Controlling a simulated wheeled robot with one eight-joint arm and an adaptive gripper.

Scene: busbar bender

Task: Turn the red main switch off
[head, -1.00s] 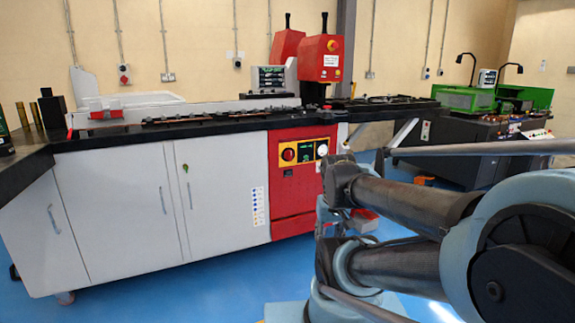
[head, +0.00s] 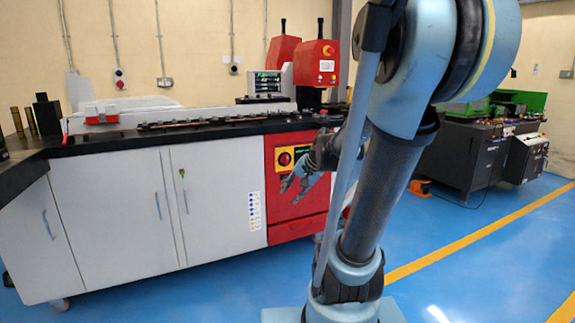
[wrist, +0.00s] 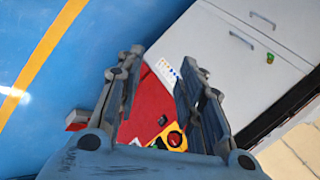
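The red main switch (head: 285,159) is a round knob on a yellow plate on the red front panel (head: 284,227) of the busbar bender. In the wrist view the switch (wrist: 174,139) shows low between my fingers, beside the right one, with part of its yellow plate. My gripper (head: 291,190) is open and empty in front of the red panel, just below the switch in the head view. In the wrist view its two fingers (wrist: 163,58) stand apart. No contact with the switch shows. My gripper and arm hide the right part of the control plate.
Grey-white cabinet doors (head: 120,215) adjoin the red panel on the left. The black worktop (head: 180,130) overhangs above. A red machine head (head: 316,62) with another round knob stands on top. Open blue floor (head: 180,302) lies in front.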

